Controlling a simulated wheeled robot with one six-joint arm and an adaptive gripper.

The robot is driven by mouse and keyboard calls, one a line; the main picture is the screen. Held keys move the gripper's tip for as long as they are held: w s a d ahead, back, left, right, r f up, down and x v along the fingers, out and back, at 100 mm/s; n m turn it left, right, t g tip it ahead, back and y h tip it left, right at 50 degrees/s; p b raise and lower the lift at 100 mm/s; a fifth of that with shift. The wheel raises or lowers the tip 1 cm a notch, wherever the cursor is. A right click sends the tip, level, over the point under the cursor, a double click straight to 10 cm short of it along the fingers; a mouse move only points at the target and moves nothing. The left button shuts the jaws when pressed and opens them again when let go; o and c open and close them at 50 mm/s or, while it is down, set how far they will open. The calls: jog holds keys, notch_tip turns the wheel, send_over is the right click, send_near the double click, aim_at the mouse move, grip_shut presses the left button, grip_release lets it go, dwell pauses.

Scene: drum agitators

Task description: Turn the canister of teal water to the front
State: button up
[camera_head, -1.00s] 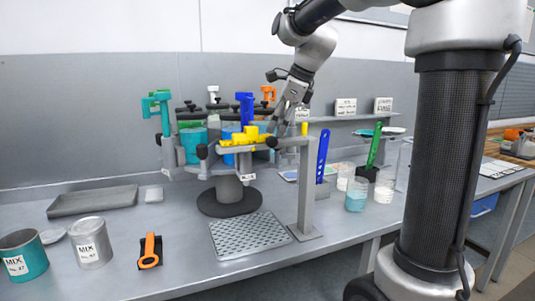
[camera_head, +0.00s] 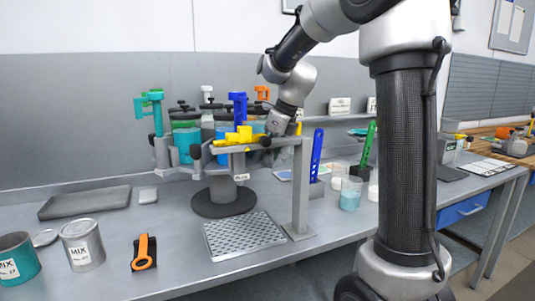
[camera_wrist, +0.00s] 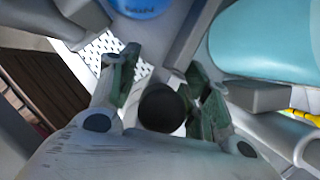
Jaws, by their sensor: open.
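A carousel stands on a round dark base (camera_head: 224,200) on the bench.
A grey post with a top arm (camera_head: 301,190) and yellow parts (camera_head: 238,136) stands in front of the carousel. A perforated plate (camera_head: 243,236), an orange tool (camera_head: 144,252), MIX cans (camera_head: 82,245), a tray (camera_head: 85,202) and beakers (camera_head: 351,194) occupy the bench.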

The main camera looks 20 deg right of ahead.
grip_shut()
jog(key=shift+d, duration=0.1)
